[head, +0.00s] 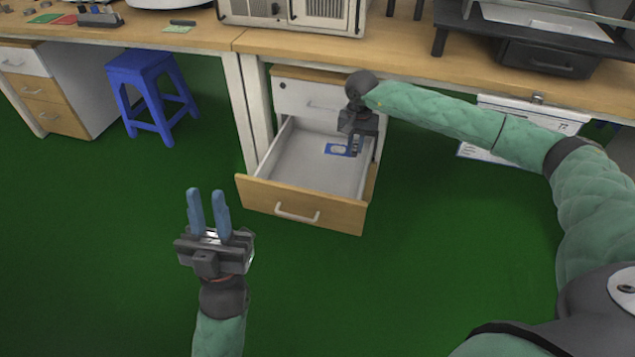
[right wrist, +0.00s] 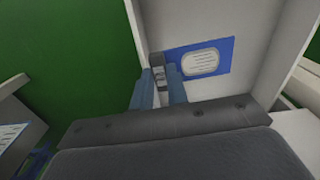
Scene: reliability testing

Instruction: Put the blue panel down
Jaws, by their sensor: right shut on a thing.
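The blue panel (head: 339,150) is a small blue rectangle with a pale label, inside the open drawer (head: 270,194). In the right wrist view the blue panel (right wrist: 240,48) shows a white rounded label, over the drawer's white floor. My right gripper (head: 355,146) points down into the drawer at the panel's edge. In its wrist view the fingers (right wrist: 158,88) are shut on a narrow grey piece beside the panel's blue face. Whether the panel touches the drawer floor is unclear. My left gripper (head: 209,214) is open and empty, in front of the drawer.
The drawer stands pulled out under the wooden worktop (head: 400,62), its walls close around my right gripper. A blue stool (head: 143,75) stands at the left. Above, a pale instrument (head: 300,14) and a black device (head: 547,58) are on the worktop.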

